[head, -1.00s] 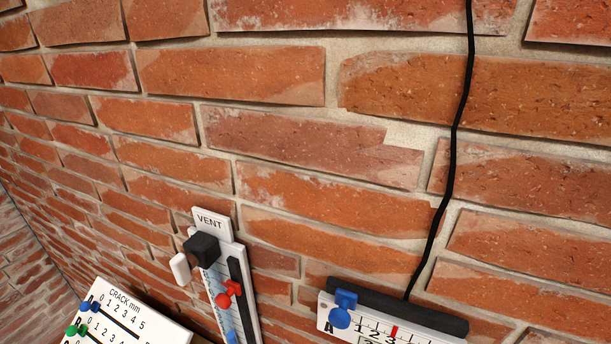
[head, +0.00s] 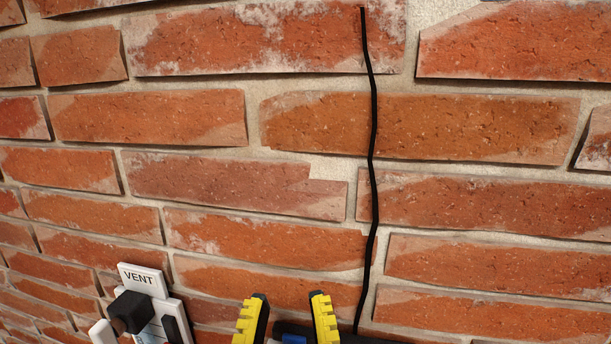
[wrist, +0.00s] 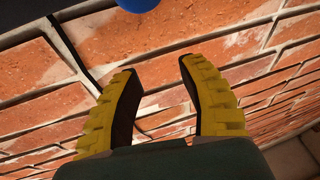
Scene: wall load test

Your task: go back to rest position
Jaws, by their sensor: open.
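My gripper (head: 288,308) shows at the bottom of the head view, its two yellow ribbed fingers apart with nothing between them. In the wrist view my gripper (wrist: 158,75) is also open and empty, with brick wall behind the gap. A blue round knob (wrist: 138,3) is cut off by the top edge of the wrist view, beyond the fingertips and apart from them. In the head view a bit of blue (head: 294,339) shows low between the fingers, beside a dark bar (head: 370,338) mostly out of frame.
A brick wall (head: 200,190) fills the head view. A black cable (head: 373,150) runs down it to the dark bar. A white VENT panel (head: 142,279) with a black knob (head: 130,312) is at lower left. The wall above my gripper is free apart from the cable.

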